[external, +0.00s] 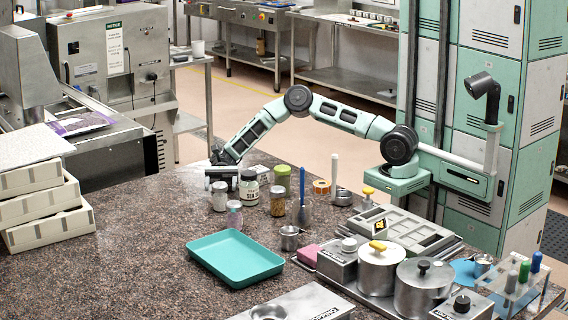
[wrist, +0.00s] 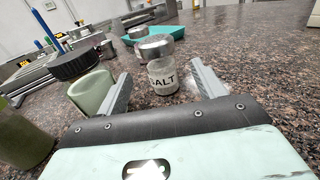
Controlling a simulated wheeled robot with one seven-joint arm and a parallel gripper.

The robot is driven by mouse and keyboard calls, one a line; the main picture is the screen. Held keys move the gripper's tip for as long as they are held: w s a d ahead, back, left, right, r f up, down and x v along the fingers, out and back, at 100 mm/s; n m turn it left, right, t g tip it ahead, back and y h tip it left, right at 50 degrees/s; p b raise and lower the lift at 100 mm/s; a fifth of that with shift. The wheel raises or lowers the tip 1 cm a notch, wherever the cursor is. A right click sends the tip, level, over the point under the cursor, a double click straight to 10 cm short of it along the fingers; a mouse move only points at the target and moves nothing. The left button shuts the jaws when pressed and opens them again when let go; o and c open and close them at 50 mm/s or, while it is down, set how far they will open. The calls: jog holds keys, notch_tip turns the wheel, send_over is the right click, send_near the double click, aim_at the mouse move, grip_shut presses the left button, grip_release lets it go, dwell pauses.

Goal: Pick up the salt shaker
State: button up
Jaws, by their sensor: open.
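The salt shaker (wrist: 163,78) is a small clear jar with a metal cap and a SALT label. It stands upright in the wrist view, between and slightly beyond my fingertips. In the external view, the metal-capped jar (external: 219,197) just below my gripper appears to be the same shaker. My gripper (wrist: 160,72) is open, with one grey finger on either side of the shaker and nothing held.
A dark-lidded jar (wrist: 88,85) stands close to my left finger; it also shows in the external view (external: 249,190). Other jars (external: 278,202) crowd the right side. A pink-filled shaker (external: 234,215) stands in front, near the teal tray (external: 235,258).

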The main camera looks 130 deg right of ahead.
aim_at(220, 196)
jog(key=p+x, duration=0.1)
jog(key=x, duration=0.7)
jog(key=shift+w+a, duration=0.1)
jog(key=shift+a, duration=0.1)
jog(key=c, duration=1.1)
